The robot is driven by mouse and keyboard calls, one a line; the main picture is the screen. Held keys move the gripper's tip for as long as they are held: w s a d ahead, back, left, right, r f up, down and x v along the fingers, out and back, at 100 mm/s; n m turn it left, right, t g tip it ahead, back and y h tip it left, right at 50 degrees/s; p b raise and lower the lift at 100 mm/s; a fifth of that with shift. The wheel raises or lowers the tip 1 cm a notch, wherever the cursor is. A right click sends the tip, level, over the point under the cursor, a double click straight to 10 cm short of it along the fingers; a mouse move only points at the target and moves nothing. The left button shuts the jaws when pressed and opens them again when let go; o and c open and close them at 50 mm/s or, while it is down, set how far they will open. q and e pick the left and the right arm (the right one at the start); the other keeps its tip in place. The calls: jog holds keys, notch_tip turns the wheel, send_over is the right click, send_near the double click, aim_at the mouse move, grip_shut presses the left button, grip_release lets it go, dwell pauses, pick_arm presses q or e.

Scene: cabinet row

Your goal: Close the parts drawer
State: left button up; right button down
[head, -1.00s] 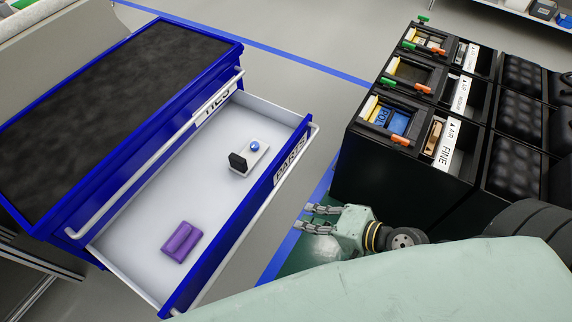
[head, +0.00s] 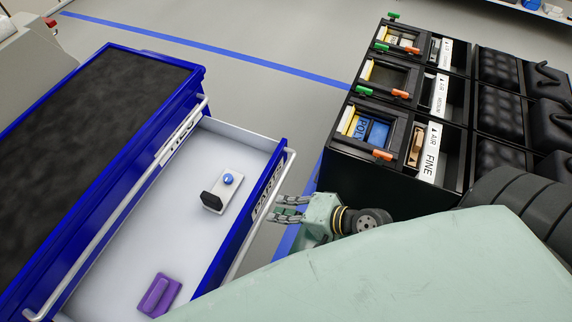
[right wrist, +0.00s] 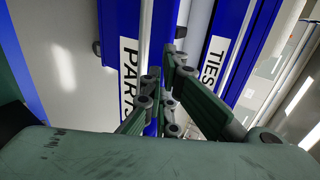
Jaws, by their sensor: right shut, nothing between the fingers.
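The parts drawer (head: 120,245) is pulled out of the blue cabinet in the head view. Its blue front has a PARTS label (head: 267,192) and a long pale bar handle (head: 252,240). My right gripper (head: 276,208) is shut and empty. Its fingertips are at the outer side of the drawer front, close to the handle, by the label. The right wrist view shows the fingers (right wrist: 163,82) beside the bar handle (right wrist: 146,40) and the PARTS label (right wrist: 129,75); contact cannot be told. My left gripper is not in view.
The drawer holds a white block with a blue knob (head: 228,179) and a purple piece (head: 160,294). Above is a TIES drawer, its label (right wrist: 213,68) in the wrist view. A black bin rack (head: 345,165) stands right of my gripper. Floor is clear behind.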

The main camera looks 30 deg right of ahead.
aim_at(252, 204)
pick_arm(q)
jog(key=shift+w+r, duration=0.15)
pick_arm(e)
jog(key=x, duration=0.6)
jog(key=shift+w+f, duration=0.2)
jog(key=shift+w, duration=0.1)
jog(key=shift+a, duration=0.1)
